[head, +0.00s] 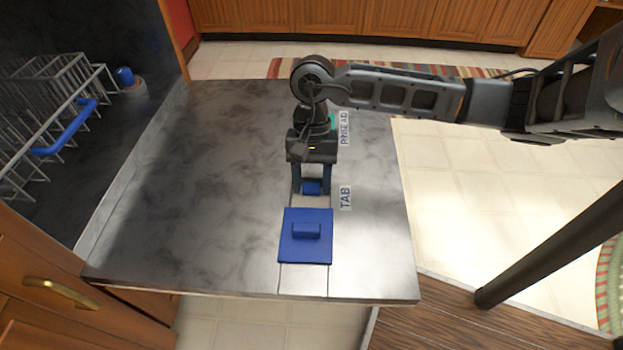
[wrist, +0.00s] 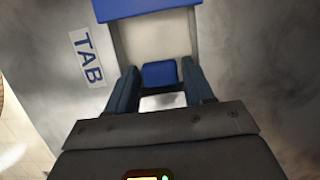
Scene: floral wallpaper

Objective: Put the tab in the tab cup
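The small blue tab (head: 312,187) is between the two fingers of my gripper (head: 312,190), which points down at the open door. In the wrist view the tab (wrist: 160,74) sits between the fingertips (wrist: 160,78), with both fingers against its sides. The tab cup (wrist: 150,42) shows as a pale rectangular recess beside the TAB label (wrist: 87,59). The tab overlaps the cup's end nearest my gripper in the picture; I cannot tell its height above the floor of the cup. The blue sliding lid (head: 305,250) with a raised grip lies at the cup's other end, leaving the cup uncovered.
The dark grey door (head: 170,190) lies flat and open. A RINSEAID label (head: 344,128) is behind the TAB label. A wire rack (head: 45,105) with a blue handle (head: 72,128) stands at left. A wooden drawer (head: 60,290) is at lower left.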

